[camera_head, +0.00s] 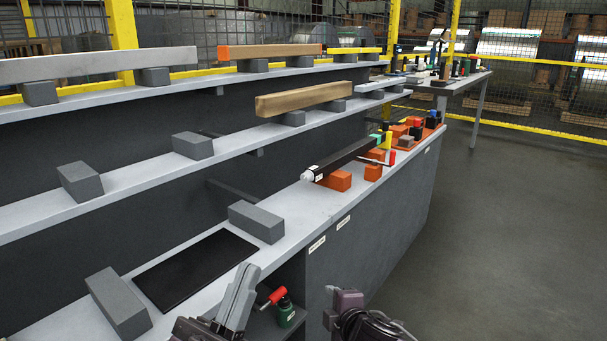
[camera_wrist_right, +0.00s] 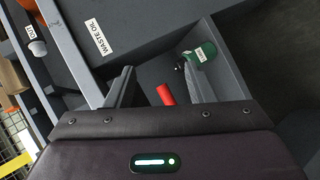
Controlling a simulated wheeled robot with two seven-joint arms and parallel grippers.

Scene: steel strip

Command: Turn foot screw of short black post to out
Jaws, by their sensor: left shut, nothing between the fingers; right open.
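A black post (camera_head: 345,158) lies on orange blocks on the bench, its near end pointing left. A white foot screw (camera_head: 307,176) sits at that near end, beside a small white label. A white round piece, apparently this foot screw (camera_wrist_right: 37,47), shows at the upper left of the right wrist view. My left gripper (camera_head: 246,270) is shut and empty at the bottom of the head view, in front of and below the post. My right gripper (camera_wrist_right: 160,82) is open and empty, low by the bench front and apart from the post; its fingertips are partly unclear in the head view.
A black mat (camera_head: 195,268) and grey blocks (camera_head: 257,221) lie on the bench top. Wooden beams (camera_head: 303,98) rest on upper shelves. The floor at right is clear.

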